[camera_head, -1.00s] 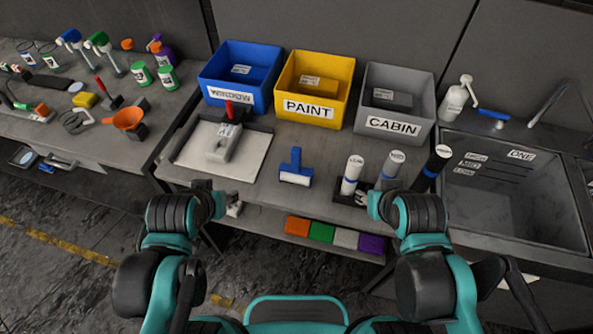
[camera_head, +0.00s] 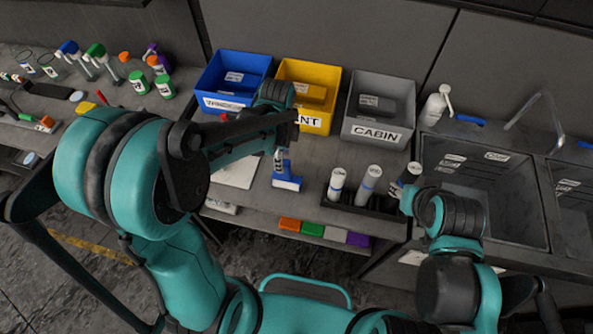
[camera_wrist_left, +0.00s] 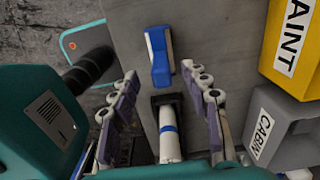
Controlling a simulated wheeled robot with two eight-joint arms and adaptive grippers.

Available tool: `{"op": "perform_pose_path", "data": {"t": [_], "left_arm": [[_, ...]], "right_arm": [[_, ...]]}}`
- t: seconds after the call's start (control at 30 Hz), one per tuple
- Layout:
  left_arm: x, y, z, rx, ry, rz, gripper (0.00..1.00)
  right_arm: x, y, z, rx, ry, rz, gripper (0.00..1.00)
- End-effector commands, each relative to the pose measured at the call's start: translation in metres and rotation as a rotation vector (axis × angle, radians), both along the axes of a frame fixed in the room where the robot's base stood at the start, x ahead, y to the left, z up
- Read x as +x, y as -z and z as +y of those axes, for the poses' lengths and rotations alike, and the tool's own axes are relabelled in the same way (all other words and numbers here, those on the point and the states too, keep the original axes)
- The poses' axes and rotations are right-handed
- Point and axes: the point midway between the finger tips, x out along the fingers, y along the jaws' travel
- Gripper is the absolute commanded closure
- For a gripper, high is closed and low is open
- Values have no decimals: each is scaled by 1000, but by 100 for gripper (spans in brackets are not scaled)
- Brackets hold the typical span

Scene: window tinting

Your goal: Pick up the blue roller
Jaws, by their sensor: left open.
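The blue roller (camera_head: 288,182) lies on the middle workbench, with its blue frame and pale edge showing in the head view. My left arm reaches over the bench and hides part of its handle. In the left wrist view the roller (camera_wrist_left: 159,55) lies just beyond my left gripper (camera_wrist_left: 162,78), roughly in line with the gap between the fingers.
Blue, yellow (camera_head: 320,78) and grey (camera_head: 380,108) bins stand behind the roller. White (camera_head: 336,186) and grey tubes stand in a black holder to its right. A white tube (camera_wrist_left: 169,135) shows low between the left fingers. A sink (camera_head: 480,190) lies farther right.

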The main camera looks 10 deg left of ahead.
Motion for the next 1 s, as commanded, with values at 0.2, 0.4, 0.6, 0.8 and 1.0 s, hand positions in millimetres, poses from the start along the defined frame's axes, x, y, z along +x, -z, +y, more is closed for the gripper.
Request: {"op": "perform_pose_path", "data": {"t": [0.2,0.4,0.6,0.8,1.0], "left_arm": [[2,18,-2,1,35,12,53],[2,42,-6,1,34,11,53],[2,72,-11,1,31,11,53],[2,81,-11,1,31,10,53],[2,80,-11,1,31,10,67]], "right_arm": [[0,3,0,0,0,0,61],[0,9,0,0,0,0,61],[0,16,0,0,0,0,61],[0,17,0,0,0,0,61],[0,17,0,0,0,0,61]]}}
